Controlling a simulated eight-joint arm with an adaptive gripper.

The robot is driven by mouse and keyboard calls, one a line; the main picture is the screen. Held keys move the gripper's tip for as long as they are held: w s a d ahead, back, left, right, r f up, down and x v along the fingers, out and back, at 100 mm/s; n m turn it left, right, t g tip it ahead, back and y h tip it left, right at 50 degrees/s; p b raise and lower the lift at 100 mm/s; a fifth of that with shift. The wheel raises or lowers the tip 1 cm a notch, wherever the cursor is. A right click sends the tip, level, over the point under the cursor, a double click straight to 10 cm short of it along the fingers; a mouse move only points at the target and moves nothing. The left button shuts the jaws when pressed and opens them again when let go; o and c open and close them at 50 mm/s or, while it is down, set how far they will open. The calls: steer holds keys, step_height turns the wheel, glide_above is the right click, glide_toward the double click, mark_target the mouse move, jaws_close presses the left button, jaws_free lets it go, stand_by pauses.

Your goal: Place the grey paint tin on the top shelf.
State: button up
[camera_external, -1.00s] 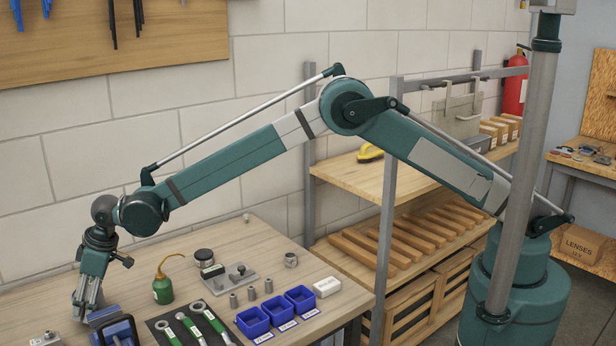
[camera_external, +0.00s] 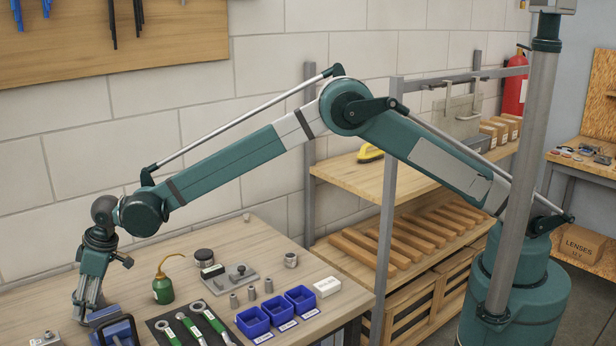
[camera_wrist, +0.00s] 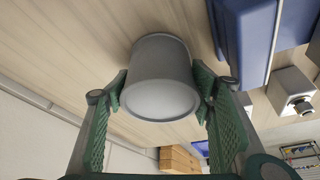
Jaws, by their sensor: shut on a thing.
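The grey paint tin (camera_wrist: 158,72) fills the middle of the wrist view, its pale round end towards the camera. My gripper (camera_wrist: 160,88) has one green padded finger on each side of the tin and is shut on it. In the external view my gripper (camera_external: 85,312) points down at the left end of the workbench, and the tin is mostly hidden there. I cannot tell whether the tin still touches the bench top. The top shelf (camera_external: 337,171) is the upper wooden board of the rack, right of the bench.
A blue vise (camera_external: 117,331) stands close beside my gripper. A green oil can (camera_external: 162,289), spanners (camera_external: 190,328) and blue bins (camera_external: 252,321) lie to the right. The shelf holds a yellow object (camera_external: 370,153) and boxes (camera_external: 498,128); a rack post (camera_external: 386,200) stands at its front.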

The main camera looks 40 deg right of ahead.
steer(key=shift+r, duration=0.1)
steer(key=shift+r, duration=4.95)
